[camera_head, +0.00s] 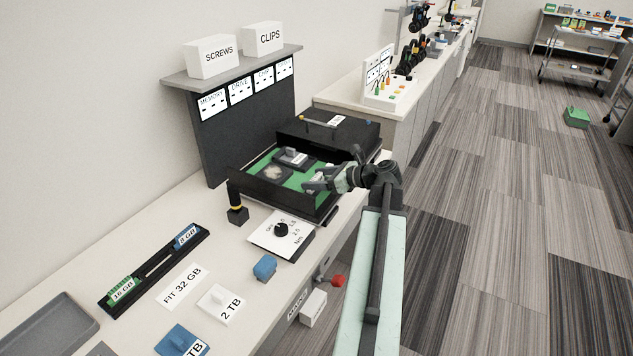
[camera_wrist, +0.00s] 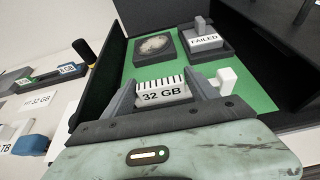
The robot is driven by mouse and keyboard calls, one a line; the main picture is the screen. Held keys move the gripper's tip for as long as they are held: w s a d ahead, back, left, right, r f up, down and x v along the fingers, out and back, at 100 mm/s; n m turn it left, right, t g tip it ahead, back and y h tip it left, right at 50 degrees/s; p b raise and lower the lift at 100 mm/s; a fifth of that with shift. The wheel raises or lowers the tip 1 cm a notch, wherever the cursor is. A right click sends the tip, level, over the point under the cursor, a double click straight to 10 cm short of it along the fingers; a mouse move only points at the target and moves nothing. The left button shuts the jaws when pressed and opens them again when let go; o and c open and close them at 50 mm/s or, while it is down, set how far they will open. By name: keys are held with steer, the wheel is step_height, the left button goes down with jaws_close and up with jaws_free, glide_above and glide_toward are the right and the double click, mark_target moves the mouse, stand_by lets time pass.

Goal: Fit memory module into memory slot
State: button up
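The memory module (camera_wrist: 162,94), labelled 32 GB with a row of dark contacts or chips along its top, sits between my gripper's fingers in the wrist view. My gripper (camera_wrist: 162,98) appears shut on it. In the head view my gripper (camera_head: 312,186) is over the right part of the green board (camera_head: 300,180) inside the open black case (camera_head: 262,190). A small white block (camera_wrist: 228,80) stands just right of the fingers. The memory slot is hidden behind the gripper and module, so I cannot tell whether the module touches it.
A part labelled FAILED (camera_wrist: 205,40) and a round fan-like part (camera_wrist: 154,46) sit on the board behind the module. A dark rack (camera_head: 155,268) holds 16 GB and 8 GB modules. A dial box (camera_head: 281,235) and blue blocks stand on the bench. The case walls surround the board.

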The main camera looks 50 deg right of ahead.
steer(key=shift+o, duration=0.5)
steer(key=shift+s+d+r, duration=0.1)
steer(key=shift+s+r, duration=0.15)
steer(key=p+v, duration=0.4)
steer(key=v, duration=0.7)
steer(key=shift+s+p, duration=0.25)
steer(key=shift+p, duration=0.05)
steer(key=shift+f, duration=0.1)
